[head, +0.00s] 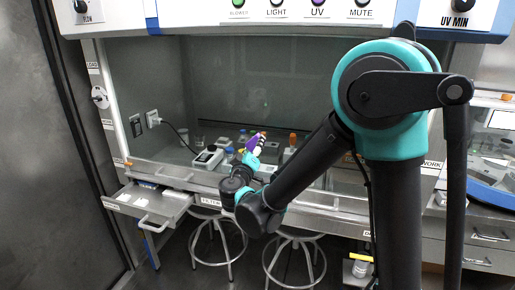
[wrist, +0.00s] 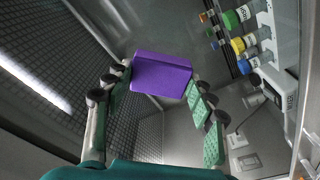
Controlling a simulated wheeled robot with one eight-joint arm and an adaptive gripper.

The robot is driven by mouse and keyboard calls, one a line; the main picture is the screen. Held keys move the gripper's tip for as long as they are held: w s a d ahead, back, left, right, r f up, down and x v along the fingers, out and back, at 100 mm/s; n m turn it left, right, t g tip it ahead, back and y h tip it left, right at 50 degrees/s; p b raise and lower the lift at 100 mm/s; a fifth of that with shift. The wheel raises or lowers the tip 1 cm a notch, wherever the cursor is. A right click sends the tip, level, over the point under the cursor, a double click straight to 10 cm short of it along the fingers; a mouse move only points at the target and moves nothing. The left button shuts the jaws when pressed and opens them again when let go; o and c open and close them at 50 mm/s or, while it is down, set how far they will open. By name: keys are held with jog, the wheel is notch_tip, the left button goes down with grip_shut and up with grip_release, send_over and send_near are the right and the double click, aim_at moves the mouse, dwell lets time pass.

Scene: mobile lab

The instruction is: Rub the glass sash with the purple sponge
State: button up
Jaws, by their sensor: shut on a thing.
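The purple sponge (wrist: 160,74) is a flat block between the fingertips of my gripper (wrist: 158,82) in the wrist view. My gripper is shut on it, with green pads on the right finger. In the head view a small bit of the purple sponge (head: 262,135) shows at the tip of my gripper (head: 253,148). The glass sash (head: 285,85) is the large clear pane across the front of the cabinet. The gripper is in front of its lower part in the picture. I cannot tell whether the sponge touches the glass.
A balance (head: 208,157) and several bottles with coloured caps stand on the cabinet's work surface. An open drawer (head: 150,203) juts out at the lower left. Two stools (head: 295,236) stand under the bench. A blue-edged tray (head: 492,190) is at the right.

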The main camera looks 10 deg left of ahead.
aim_at(245, 144)
jog(key=shift+a, duration=1.65)
jog(key=shift+w+a, duration=0.15)
jog(key=shift+a, duration=0.75)
jog(key=shift+w+a, duration=0.15)
jog(key=shift+a, duration=0.75)
jog(key=shift+s, duration=0.1)
jog(key=shift+s+a, duration=0.2)
jog(key=shift+s, duration=2.7)
jog(key=s, duration=0.3)
jog(key=shift+a, duration=0.1)
